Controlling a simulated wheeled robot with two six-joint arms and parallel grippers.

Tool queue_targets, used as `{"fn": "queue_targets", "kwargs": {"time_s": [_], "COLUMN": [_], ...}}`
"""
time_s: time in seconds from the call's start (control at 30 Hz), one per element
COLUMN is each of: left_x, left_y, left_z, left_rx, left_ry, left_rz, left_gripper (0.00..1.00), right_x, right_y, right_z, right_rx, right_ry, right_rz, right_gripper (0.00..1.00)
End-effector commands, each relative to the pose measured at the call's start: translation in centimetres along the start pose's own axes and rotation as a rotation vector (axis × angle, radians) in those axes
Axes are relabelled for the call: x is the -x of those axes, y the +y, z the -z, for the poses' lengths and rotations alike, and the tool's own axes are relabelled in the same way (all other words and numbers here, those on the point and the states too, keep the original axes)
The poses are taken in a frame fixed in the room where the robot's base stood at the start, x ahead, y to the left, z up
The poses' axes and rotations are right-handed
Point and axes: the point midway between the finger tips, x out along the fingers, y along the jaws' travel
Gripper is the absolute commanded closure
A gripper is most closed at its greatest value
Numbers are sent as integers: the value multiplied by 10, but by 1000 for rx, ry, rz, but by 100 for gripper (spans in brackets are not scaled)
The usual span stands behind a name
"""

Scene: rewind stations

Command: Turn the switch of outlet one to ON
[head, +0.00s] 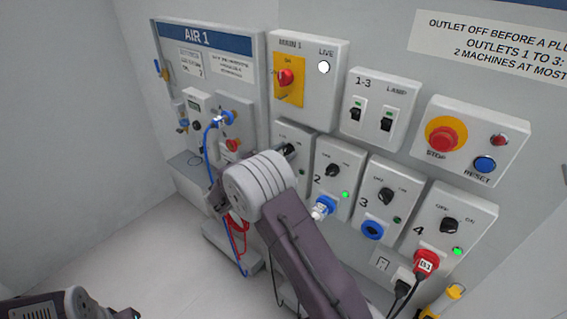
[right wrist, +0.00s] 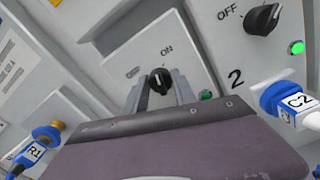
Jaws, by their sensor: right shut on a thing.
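Outlet one is the grey box (head: 296,130) left of outlet 2 in the head view, mostly hidden behind my right arm. Its black switch knob (right wrist: 160,81) shows in the right wrist view, between the fingers of my right gripper (right wrist: 162,92). The gripper is shut on this knob. The knob's white mark points up in that view, near the ON label; its exact angle is hard to tell. A green lamp (right wrist: 206,95) shows beside it. Outlet one's socket is hidden. Only part of my left arm shows at the head view's bottom left; its gripper is out of sight.
Outlet 2 (head: 338,153), with a blue plug (right wrist: 292,101), is close right of my gripper. Outlets 3 (head: 387,181) and 4 (head: 462,205) follow. The AIR 1 panel (head: 205,65) with a blue hose is left. Above are the main switch (head: 285,77) and red STOP button (head: 442,139).

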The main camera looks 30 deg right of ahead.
Motion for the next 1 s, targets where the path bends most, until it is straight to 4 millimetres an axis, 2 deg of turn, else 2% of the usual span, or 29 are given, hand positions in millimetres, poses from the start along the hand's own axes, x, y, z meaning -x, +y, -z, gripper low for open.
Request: {"fn": "queue_targets", "kwargs": {"time_s": [0.03, 0.1, 0.5, 0.7, 1.0], "left_x": [-16, -26, -76, -90, -97], "left_y": [0, 0, -2, -2, -2], "left_z": [-2, -3, -8, -9, -10], "left_rx": [0, 0, 0, 0, 0], "left_ry": [0, 0, 0, 0, 0], "left_rz": [0, 0, 0, 0, 0], "left_gripper": [61, 61, 61, 61, 61], "right_x": [0, 0, 0, 0, 0], "right_y": [-4, -4, -4, -3, -3], "right_z": [9, 9, 8, 6, 3], "right_rx": [-41, -107, -412, -500, -557], "right_ry": [3, 3, 4, 4, 4], "right_rz": [2, 2, 2, 3, 4], "right_gripper": [100, 100, 100, 100, 100]}}
